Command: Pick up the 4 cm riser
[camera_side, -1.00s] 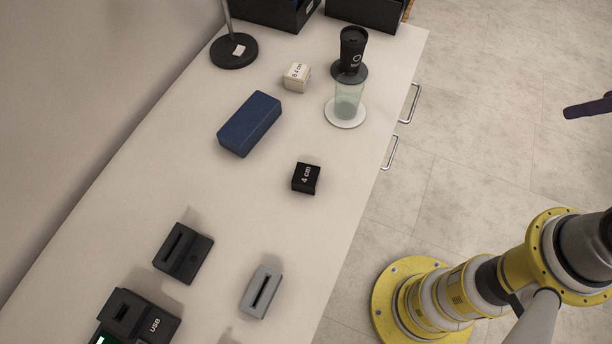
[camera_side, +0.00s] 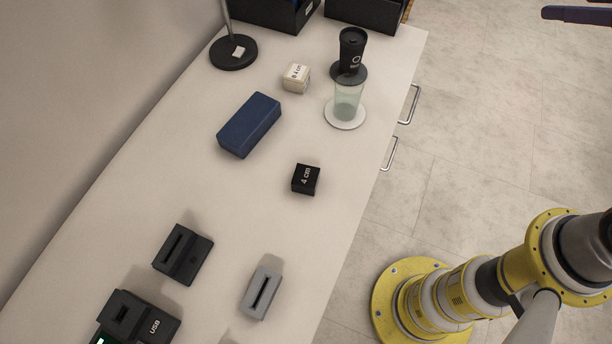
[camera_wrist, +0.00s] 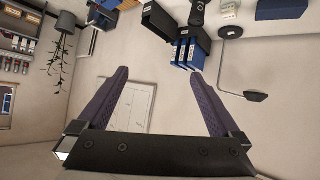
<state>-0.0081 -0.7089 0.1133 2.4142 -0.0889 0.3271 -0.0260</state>
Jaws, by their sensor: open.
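The 4 cm riser (camera_side: 306,180) is a small black block with white "4 cm" lettering. It sits on the white table, near the table's right edge in the side view. My gripper (camera_wrist: 158,85) shows in the wrist view with its two dark purple fingers wide apart and nothing between them. In the side view only a purple finger (camera_side: 580,14) shows at the top right, over the floor and well away from the riser. The riser cannot be made out in the wrist view.
A cream block (camera_side: 296,78), a blue box (camera_side: 249,125), a glass with a black cup (camera_side: 352,48) above it and a lamp base (camera_side: 233,52) stand farther back. A dark slotted holder (camera_side: 183,255), a grey slotted holder (camera_side: 262,291) and a USB box (camera_side: 137,318) are nearer. Table around the riser is clear.

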